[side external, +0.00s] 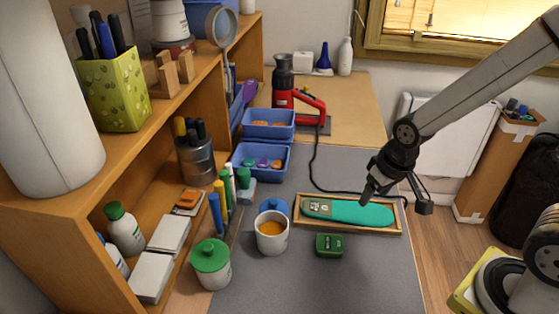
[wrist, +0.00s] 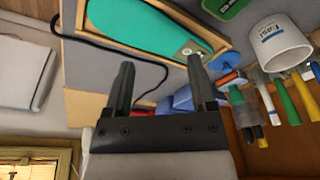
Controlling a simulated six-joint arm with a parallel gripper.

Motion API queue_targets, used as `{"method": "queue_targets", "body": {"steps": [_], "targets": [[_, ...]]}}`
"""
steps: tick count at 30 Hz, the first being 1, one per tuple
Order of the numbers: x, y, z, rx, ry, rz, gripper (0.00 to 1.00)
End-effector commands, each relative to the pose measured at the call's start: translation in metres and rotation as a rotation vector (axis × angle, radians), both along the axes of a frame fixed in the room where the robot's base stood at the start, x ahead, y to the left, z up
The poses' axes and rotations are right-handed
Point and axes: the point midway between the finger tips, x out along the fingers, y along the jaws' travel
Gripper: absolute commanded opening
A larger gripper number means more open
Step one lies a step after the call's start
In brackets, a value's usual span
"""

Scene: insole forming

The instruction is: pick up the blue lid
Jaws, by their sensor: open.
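The blue lid (side external: 275,204) lies on the grey mat just behind the white cup (side external: 271,236) with orange contents, which hides its near part. In the wrist view a small blue patch beside the cup (wrist: 281,44) seems to be the lid (wrist: 217,62). My gripper (side external: 380,192) is above the right part of the wooden tray with the green insole, well to the right of the lid. In the wrist view its two fingers (wrist: 160,66) stand apart with nothing between them.
The green insole (side external: 362,213) lies in a wooden tray (side external: 398,232). A small green box (side external: 329,245) is in front of it. Blue bins (side external: 268,124), upright pens (side external: 221,195) and a green-lidded jar (side external: 211,265) stand left. A black cable (side external: 313,170) runs behind the tray.

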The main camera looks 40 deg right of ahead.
Motion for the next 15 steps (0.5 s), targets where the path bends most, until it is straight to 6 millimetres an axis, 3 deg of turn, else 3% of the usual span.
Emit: {"method": "queue_targets", "body": {"steps": [15], "targets": [[0.101,0.041,-0.002,0.168,0.118,-0.657,0.72]]}}
